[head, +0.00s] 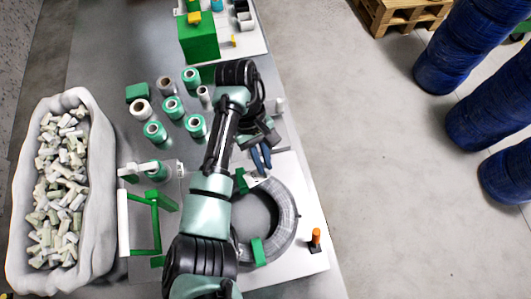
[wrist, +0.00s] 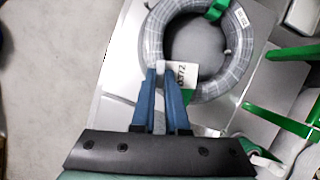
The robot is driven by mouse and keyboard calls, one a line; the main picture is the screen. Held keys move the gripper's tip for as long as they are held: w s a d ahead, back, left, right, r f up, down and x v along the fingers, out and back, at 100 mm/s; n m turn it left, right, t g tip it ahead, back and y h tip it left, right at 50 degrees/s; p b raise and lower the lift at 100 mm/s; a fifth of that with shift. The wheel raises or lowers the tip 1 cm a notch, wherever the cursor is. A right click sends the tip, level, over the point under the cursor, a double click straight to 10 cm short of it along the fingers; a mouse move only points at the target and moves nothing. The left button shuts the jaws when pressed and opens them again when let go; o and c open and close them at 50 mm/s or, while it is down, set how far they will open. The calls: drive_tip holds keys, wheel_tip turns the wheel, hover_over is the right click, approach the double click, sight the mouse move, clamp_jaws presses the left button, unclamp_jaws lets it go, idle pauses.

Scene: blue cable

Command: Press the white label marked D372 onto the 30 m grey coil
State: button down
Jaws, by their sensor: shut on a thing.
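The grey coil (head: 287,218) lies flat on a white board, with green clips around its ring. It also shows in the wrist view (wrist: 239,62). My gripper (head: 261,157) has blue fingers and is above the coil's far edge. In the wrist view my gripper (wrist: 162,70) is shut on a small white label (wrist: 185,75) at its left end. Dark print on the label is turned sideways and looks like D372.
A green frame (head: 155,225) stands left of the coil. An orange-topped item (head: 316,237) is to its right. Several green and white spools (head: 172,107) stand beyond; a white bin (head: 102,190) is left.

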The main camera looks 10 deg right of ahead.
sight(265, 179)
drive_tip(key=w+d+r+n+t+h+p, duration=0.2)
drive_tip(key=d+r+n+h+p, duration=0.15)
drive_tip(key=d+n, duration=0.4)
drive_tip(key=s+a+f+n+t+p, duration=0.1)
drive_tip(key=a+n, duration=0.1)
drive_tip(key=n, duration=0.2)
drive_tip(key=s+a+f+n+t+p, duration=0.1)
drive_tip(key=s+a+n+t+p, duration=0.1)
drive_tip(key=n, duration=0.3)
drive_tip(key=s+a+n+t+p, duration=0.1)
drive_tip(key=a+n+p, duration=0.1)
drive_tip(key=a+n, duration=0.1)
drive_tip(key=shift+s+f+n+t+y, duration=0.35)
drive_tip(key=shift+f+n+t, duration=0.05)
drive_tip(key=shift+n, duration=0.35)
wheel_tip(265, 179, down, 4)
drive_tip(key=b, duration=0.4)
drive_tip(key=shift+f+b, duration=0.2)
drive_tip(key=shift+b, duration=0.1)
drive_tip(key=shift+f+b, duration=0.35)
drive_tip(key=shift+f, duration=0.4)
drive_tip(key=shift+a+f, duration=0.1)
drive_tip(key=shift+f, duration=0.75)
drive_tip(key=shift+s+f+p, duration=0.1)
drive_tip(key=shift+f+p, duration=0.05)
drive_tip(key=shift+p, duration=0.3)
